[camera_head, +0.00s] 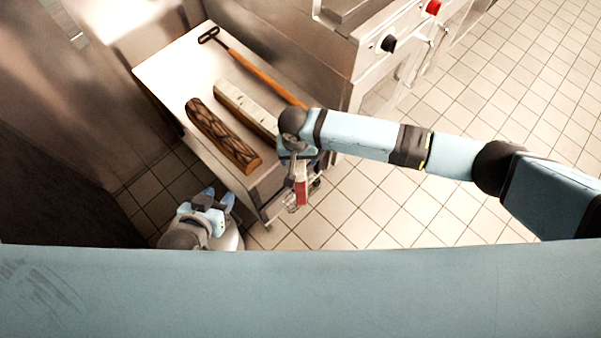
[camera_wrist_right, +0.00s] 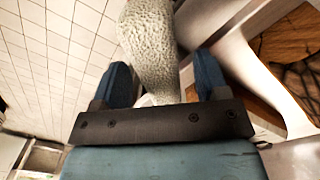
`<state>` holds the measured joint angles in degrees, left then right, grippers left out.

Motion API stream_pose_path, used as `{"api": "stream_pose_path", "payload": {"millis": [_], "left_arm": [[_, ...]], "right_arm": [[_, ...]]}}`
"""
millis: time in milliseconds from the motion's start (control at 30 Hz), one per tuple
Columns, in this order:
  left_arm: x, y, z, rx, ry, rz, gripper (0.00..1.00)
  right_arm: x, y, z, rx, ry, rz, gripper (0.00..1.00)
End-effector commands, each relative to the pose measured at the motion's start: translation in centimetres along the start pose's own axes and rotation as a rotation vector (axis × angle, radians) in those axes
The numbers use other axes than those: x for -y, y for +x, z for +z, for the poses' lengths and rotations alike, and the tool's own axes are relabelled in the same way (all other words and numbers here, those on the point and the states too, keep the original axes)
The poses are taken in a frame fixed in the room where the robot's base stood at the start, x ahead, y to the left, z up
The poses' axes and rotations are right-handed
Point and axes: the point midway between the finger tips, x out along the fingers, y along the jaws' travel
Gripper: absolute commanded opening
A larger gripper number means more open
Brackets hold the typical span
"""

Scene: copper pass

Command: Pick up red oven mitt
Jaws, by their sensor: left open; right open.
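A small red piece (camera_head: 302,191), likely the red oven mitt, shows in the head view at the near right end of the cart, just below my right gripper (camera_head: 296,170). Its outline is mostly hidden. In the right wrist view, a pale grey, rough-textured thing (camera_wrist_right: 150,45) stands between the open blue fingers of my right gripper (camera_wrist_right: 160,85). It looks greyish there, and I cannot tell whether it is the mitt or whether the fingers touch it. My left gripper (camera_head: 218,199) is open and empty, low beside the cart's near left end.
A metal cart (camera_head: 172,68) carries a dark split log (camera_head: 215,130), a pale-topped wood block (camera_head: 240,104) and a long wooden-handled tool (camera_head: 260,75). A steel cooker (camera_head: 365,35) with knobs stands behind at right. Tiled floor (camera_head: 400,215) lies open on the right.

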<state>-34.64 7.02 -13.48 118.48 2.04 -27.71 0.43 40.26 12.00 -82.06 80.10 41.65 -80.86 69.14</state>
Motion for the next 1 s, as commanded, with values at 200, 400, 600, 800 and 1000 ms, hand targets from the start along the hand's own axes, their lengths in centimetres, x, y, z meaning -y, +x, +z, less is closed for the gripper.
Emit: {"api": "stream_pose_path", "payload": {"millis": [200, 400, 600, 800, 1000], "left_arm": [[-0.31, 0.05, -0.17, -0.004, -0.007, 0.002, 0.43], [-0.34, 0.09, -0.04, -0.001, -0.008, 0.002, 0.43], [-0.23, -0.05, -0.07, 0.003, -0.004, 0.002, 0.43], [-0.01, -0.30, -0.17, 0.006, 0.005, 0.001, 0.43], [0.10, -0.40, -0.19, 0.007, 0.008, 0.001, 0.43]], "right_arm": [[0.00, 0.52, -0.04, -0.001, 0.001, -0.001, 0.68], [-0.01, 0.50, -0.03, 0.000, 0.001, -0.001, 0.68], [0.01, 0.57, -0.02, 0.000, 0.001, -0.001, 0.68], [0.01, 0.80, 0.01, 0.001, 0.001, -0.001, 0.68], [-0.02, 0.99, -0.01, 0.000, 0.001, 0.000, 0.68]]}}
